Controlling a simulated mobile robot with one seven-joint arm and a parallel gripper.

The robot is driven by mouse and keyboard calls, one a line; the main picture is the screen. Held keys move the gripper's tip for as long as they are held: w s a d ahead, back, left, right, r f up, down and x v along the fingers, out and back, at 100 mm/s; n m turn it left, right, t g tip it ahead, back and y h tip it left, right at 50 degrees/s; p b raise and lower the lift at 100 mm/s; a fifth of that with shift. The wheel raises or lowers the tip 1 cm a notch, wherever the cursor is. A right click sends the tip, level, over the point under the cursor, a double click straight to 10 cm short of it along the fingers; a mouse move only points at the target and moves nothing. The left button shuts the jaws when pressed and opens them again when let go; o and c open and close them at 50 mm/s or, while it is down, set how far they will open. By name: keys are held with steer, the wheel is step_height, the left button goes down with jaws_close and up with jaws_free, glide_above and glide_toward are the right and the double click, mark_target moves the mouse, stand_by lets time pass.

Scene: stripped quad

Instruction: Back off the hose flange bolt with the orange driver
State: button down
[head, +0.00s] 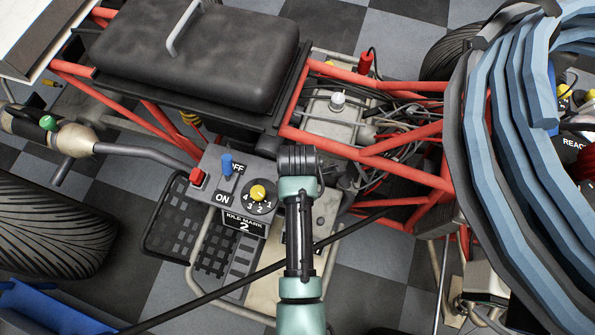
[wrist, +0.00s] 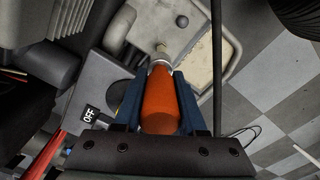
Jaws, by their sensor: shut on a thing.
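In the wrist view my gripper (wrist: 160,85) is shut on the orange driver (wrist: 161,105), with a blue finger on each side of its handle. The driver's pale metal collar (wrist: 160,66) points away from me toward a cream, tray-like part. A small bolt-like stub (wrist: 161,47) shows just past the collar; I cannot tell whether the driver touches it. A round brown spot (wrist: 182,21) lies to its upper right. I cannot tell for sure which is the hose flange bolt. In the head view my own arm hides the gripper and driver.
A switch panel (head: 222,188) with a blue lever (head: 226,165) and yellow knob (head: 257,192) stands left of my arm. A dark rod (head: 340,235) crosses near it. Red frame tubes (head: 400,150) and blue hoses (head: 525,150) lie to the right.

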steer(key=shift+s+f+n, duration=0.1)
steer(key=shift+f+n, duration=0.15)
steer(key=shift+n, duration=0.05)
steer(key=shift+d+r+p, duration=0.1)
steer(key=shift+r+p, duration=0.1)
steer(key=shift+p, duration=0.3)
step_height(320, 180, down, 6)
steer(key=b, duration=0.3)
steer(key=shift+r+b, duration=0.15)
steer(key=shift+b, duration=0.2)
steer(key=shift+m+p, duration=0.85)
steer(key=shift+m, duration=1.45)
steer(key=shift+p, duration=0.6)
steer(key=shift+f, duration=0.3)
